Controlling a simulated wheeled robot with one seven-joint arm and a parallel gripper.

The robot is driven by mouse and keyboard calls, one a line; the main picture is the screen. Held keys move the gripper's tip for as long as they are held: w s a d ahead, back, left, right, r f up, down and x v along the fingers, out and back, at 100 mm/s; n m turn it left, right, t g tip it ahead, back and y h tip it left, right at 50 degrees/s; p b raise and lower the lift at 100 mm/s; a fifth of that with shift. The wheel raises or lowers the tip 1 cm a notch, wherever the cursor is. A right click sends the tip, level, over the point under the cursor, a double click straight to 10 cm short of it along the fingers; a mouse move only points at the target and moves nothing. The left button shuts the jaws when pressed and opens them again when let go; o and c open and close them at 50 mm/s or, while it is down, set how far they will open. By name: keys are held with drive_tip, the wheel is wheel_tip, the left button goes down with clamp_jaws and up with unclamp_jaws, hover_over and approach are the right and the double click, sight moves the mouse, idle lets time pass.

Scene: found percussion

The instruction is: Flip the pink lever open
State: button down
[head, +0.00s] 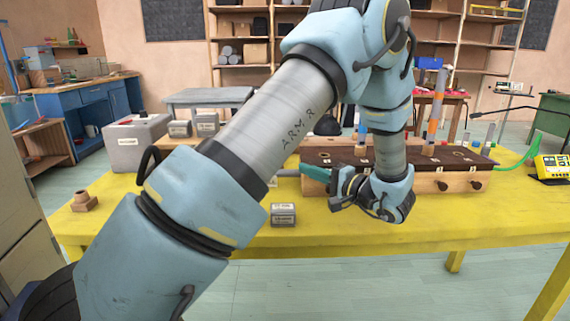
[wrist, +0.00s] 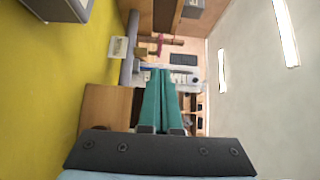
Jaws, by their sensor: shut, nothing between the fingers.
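I cannot make out the pink lever for certain. A small pink piece (wrist: 159,44) shows beyond my fingertips in the wrist view; I cannot tell whether it is the lever. My gripper (head: 304,168) has teal fingers pressed together and empty, pointing left at the left end of the long wooden box (head: 432,184) with a dark top. In the wrist view, my gripper (wrist: 162,74) reaches past the box's bare wooden end (wrist: 104,112). A grey tube (head: 288,173) lies close to the fingertips. My arm hides part of the box.
The yellow table (head: 340,228) has free room at its front. A small grey labelled box (head: 283,214) stands in front of my gripper. A larger grey box (head: 137,143) and a terracotta piece (head: 86,201) stand at left. A yellow device (head: 552,167) is at far right.

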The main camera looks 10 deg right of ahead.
drive_tip(key=p+x, duration=0.2)
drive_tip(key=x, duration=0.7)
drive_tip(key=shift+w+a, duration=0.3)
drive_tip(key=shift+a+f+b, duration=0.1)
drive_tip(key=shift+b, duration=0.3)
